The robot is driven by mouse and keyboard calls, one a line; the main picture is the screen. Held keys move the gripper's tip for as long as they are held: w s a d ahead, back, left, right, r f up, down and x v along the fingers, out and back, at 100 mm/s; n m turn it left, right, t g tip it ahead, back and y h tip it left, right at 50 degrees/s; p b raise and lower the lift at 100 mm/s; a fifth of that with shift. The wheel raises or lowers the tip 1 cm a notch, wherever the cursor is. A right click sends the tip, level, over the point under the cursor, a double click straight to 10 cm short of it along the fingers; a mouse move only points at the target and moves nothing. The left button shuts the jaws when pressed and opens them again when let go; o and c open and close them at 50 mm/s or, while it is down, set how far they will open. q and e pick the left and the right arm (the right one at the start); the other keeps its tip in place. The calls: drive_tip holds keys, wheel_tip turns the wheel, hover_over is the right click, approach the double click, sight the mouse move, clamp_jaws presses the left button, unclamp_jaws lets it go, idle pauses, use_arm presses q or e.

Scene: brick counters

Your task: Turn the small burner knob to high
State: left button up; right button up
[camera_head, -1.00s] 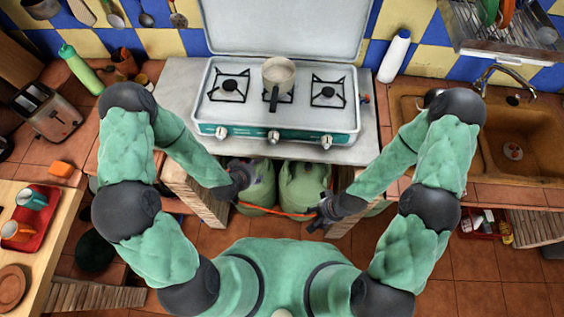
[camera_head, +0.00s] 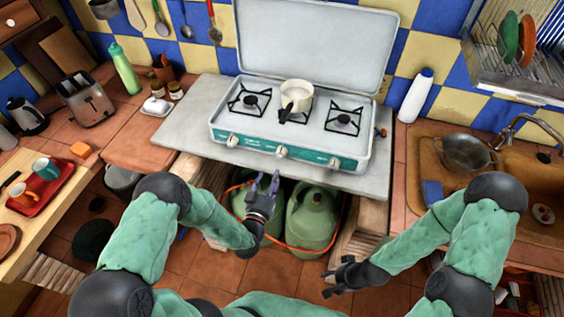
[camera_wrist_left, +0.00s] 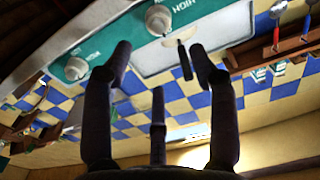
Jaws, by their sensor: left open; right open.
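A white stove with a green front panel (camera_head: 260,146) stands on the counter and has three burners. Its knobs are a left knob (camera_head: 232,140), a middle knob (camera_head: 281,152) and a right knob (camera_head: 333,162); I cannot tell which serves the small burner. My left gripper (camera_head: 268,180) is open and empty, fingers up, in front of and below the panel near the middle knob, apart from it. In the left wrist view two knobs show, one (camera_wrist_left: 76,68) left of the fingers and one (camera_wrist_left: 158,19) beyond them, with "HIGH" lettering. My right gripper (camera_head: 338,278) is open and empty, low and away from the stove.
A cream saucepan (camera_head: 296,97) sits on the middle burner, its dark handle pointing forward. The stove lid (camera_head: 310,40) stands raised. Green gas bottles (camera_head: 312,215) and an orange hose stand below the counter slab (camera_head: 190,120). A sink (camera_head: 500,190) is at right.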

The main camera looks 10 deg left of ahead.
sight(279, 158)
use_arm(q)
drive_tip(key=w+b, duration=0.1)
drive_tip(key=w, duration=0.9)
drive_tip(key=shift+d+f, duration=0.1)
drive_tip(key=shift+d, duration=0.05)
drive_tip(key=c, duration=1.1)
